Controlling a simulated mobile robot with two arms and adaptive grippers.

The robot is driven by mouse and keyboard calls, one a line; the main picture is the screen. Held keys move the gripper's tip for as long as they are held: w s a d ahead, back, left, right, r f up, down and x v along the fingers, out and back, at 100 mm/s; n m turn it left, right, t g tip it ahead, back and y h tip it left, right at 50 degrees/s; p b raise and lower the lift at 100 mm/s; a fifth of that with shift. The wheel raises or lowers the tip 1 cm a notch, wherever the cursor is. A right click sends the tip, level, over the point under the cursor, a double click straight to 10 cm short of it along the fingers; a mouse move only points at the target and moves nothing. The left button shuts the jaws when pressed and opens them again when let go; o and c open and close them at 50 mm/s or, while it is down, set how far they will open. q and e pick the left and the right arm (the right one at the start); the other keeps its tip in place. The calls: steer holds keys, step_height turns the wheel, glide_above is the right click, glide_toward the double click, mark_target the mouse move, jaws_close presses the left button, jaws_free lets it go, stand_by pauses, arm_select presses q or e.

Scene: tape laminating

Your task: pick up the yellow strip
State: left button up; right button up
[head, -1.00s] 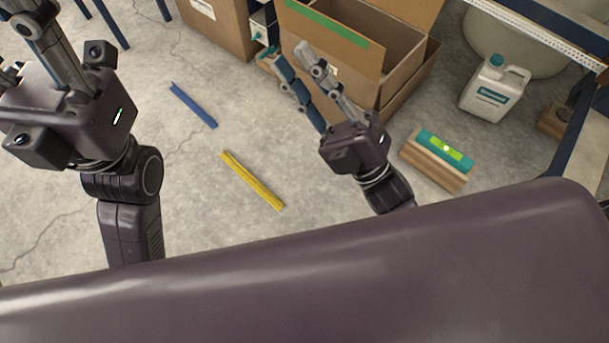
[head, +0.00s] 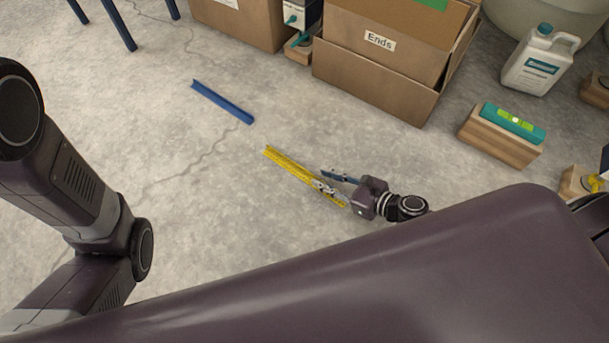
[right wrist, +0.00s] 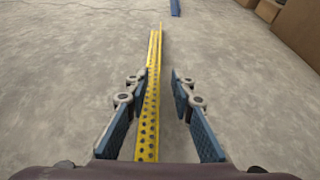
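The yellow strip (head: 289,165) is a long, thin perforated angle piece lying on the concrete floor. It also shows in the right wrist view (right wrist: 152,100), running away from me. My right gripper (head: 320,178) is open over the near half of the strip. In the right wrist view the gripper's fingers (right wrist: 159,80) stand on either side of the strip. The strip lies closer to the left finger, with a clear gap to the right finger. Whether the fingers reach floor height I cannot tell. My left gripper is out of view; only its arm shows at the left.
A blue strip (head: 222,102) lies farther off on the floor. An open cardboard box labelled Ends (head: 380,82) stands behind. A wooden block (head: 497,143) with a teal level, and a white jug (head: 541,60), are at the right. The floor around the yellow strip is clear.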

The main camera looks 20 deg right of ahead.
mark_target(303, 174)
steer(key=b+x, duration=0.1)
steer(key=x, duration=0.3)
steer(key=shift+w+a+b, duration=0.1)
steer(key=shift+w+b, duration=0.05)
steer(key=shift+b, duration=0.2)
steer(key=shift+c, duration=0.4)
jaws_close()
